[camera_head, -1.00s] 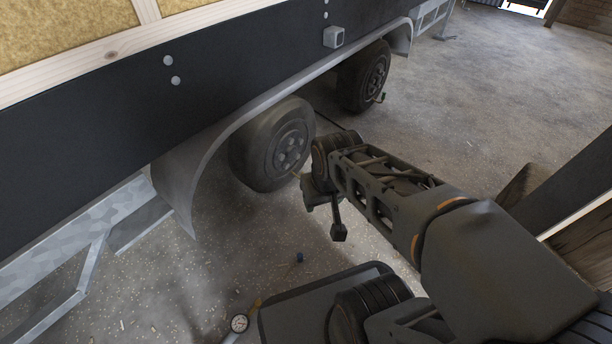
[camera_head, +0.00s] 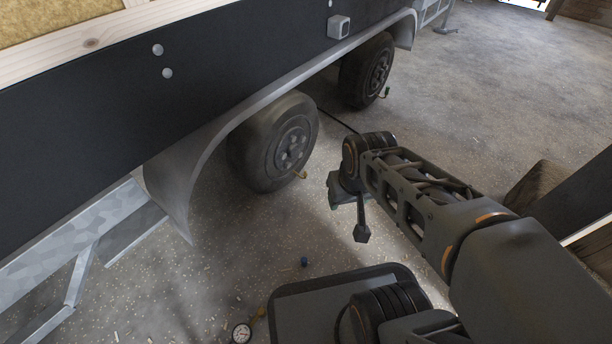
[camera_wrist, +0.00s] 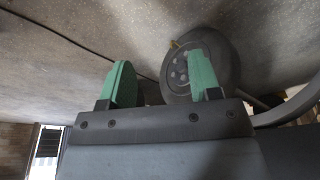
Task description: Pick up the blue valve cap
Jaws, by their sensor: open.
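The blue valve cap (camera_head: 304,262) is a small dark blue piece on the speckled floor, below the nearer wheel in the head view. My gripper (camera_head: 338,192) is to the right of the nearer wheel, above and to the right of the cap and well apart from it. In the wrist view my gripper (camera_wrist: 160,85) shows two green fingers spread apart, with nothing between them. The nearer wheel (camera_wrist: 183,70) shows beyond the fingers there. I do not see the cap in the wrist view.
The nearer wheel (camera_head: 275,145) and farther wheel (camera_head: 367,72) stand under the dark trailer side (camera_head: 90,130) and its fender. A pressure gauge (camera_head: 241,332) with a yellow fitting lies on the floor near the cap. A dark cable runs between the wheels. Open floor lies at right.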

